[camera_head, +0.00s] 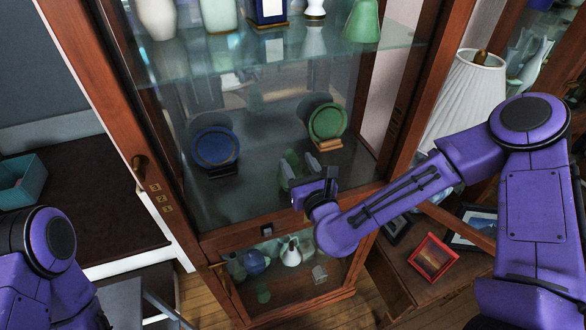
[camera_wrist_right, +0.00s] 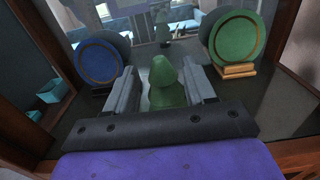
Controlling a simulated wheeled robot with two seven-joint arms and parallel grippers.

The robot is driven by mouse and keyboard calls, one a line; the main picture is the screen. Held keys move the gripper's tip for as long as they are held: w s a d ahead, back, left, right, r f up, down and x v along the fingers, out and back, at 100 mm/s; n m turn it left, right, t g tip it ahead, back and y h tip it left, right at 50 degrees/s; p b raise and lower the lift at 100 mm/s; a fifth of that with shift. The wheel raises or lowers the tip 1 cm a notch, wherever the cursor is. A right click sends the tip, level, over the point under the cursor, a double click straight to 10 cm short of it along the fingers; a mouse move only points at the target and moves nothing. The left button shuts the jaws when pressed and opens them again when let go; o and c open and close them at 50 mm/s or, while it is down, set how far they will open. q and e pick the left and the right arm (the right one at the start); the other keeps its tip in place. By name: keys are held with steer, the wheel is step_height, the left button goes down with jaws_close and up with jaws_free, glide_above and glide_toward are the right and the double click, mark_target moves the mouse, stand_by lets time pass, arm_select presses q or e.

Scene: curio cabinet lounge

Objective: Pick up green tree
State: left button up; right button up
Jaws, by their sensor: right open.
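The green tree (camera_wrist_right: 165,85) is a small figure with a rounded, tiered shape, standing on the cabinet's dark shelf. In the right wrist view it is between the two grey fingers of my right gripper (camera_wrist_right: 166,88), with a gap on each side. The fingers are open and do not visibly touch it. In the head view my right gripper (camera_head: 299,168) reaches into the cabinet's middle compartment, and the tree is mostly hidden by the fingers and wrist. My left arm shows at the lower left, but its gripper is out of view.
A blue plate (camera_head: 215,148) and a green plate (camera_head: 327,122) stand on stands behind the gripper. Vases line the glass shelf (camera_head: 260,65) above. The wooden cabinet frame (camera_head: 405,95) is close to my right arm. A white lampshade (camera_head: 467,95) and red picture frame (camera_head: 432,258) are at right.

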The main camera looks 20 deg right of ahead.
mark_target(291, 152)
steer(key=w, duration=0.3)
steer(key=w+p, duration=0.1)
steer(key=w, duration=0.1)
steer(key=shift+a, duration=0.3)
steer(key=shift+w+d, duration=0.1)
steer(key=shift+w, duration=0.3)
steer(key=shift+f, duration=0.1)
jaws_close()
